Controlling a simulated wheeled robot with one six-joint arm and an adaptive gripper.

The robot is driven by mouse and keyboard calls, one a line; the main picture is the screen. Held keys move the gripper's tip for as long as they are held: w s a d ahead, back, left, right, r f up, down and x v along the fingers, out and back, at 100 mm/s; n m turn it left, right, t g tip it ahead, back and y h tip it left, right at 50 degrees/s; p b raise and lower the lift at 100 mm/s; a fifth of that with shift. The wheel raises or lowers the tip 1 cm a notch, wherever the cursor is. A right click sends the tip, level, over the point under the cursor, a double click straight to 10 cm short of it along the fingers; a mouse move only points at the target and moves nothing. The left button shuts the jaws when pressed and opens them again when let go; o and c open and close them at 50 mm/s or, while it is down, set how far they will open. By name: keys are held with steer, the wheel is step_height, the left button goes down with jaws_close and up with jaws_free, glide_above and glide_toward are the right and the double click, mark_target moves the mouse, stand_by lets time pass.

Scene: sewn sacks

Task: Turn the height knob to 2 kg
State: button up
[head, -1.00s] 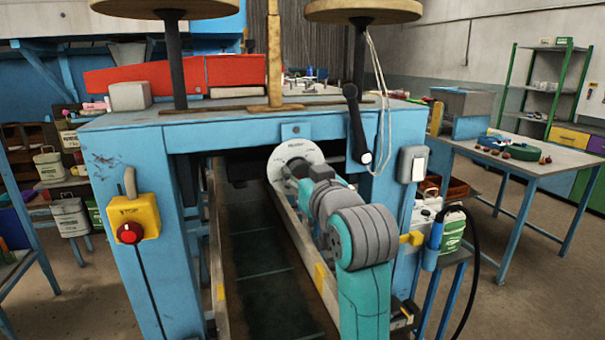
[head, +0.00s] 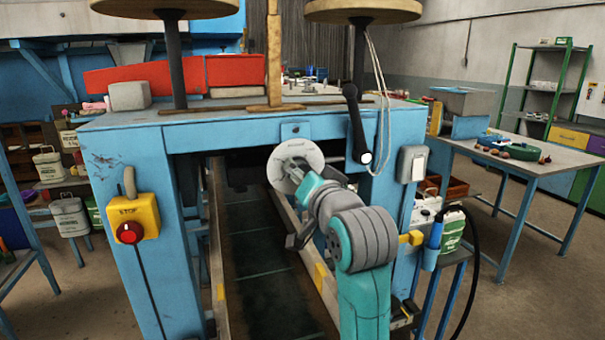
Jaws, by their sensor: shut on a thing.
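The height knob's pale round dial (head: 312,153) hangs under the blue crossbeam of the sewing machine, above the conveyor. Small marks show near its top edge, but I cannot read them or tell which weight the knob points to. My gripper (head: 297,169) is in front of the dial and shut on the knob at its middle. My fingers and wrist cover most of the knob itself. My arm reaches up to it from the lower right.
The dark conveyor (head: 254,245) runs below between side rails. A blue post with a grey box (head: 412,164) stands close to the right of my arm. A black lever (head: 357,125) hangs just above right. A yellow stop box (head: 134,216) is on the left post.

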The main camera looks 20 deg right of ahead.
steer(key=m, duration=0.4)
steer(key=shift+m, duration=0.4)
stand_by(0.4)
steer(key=o, duration=1.1)
steer(key=shift+o, duration=0.2)
steer(key=s, duration=0.7)
steer(key=shift+s+f, duration=0.15)
steer(key=shift+s, duration=0.1)
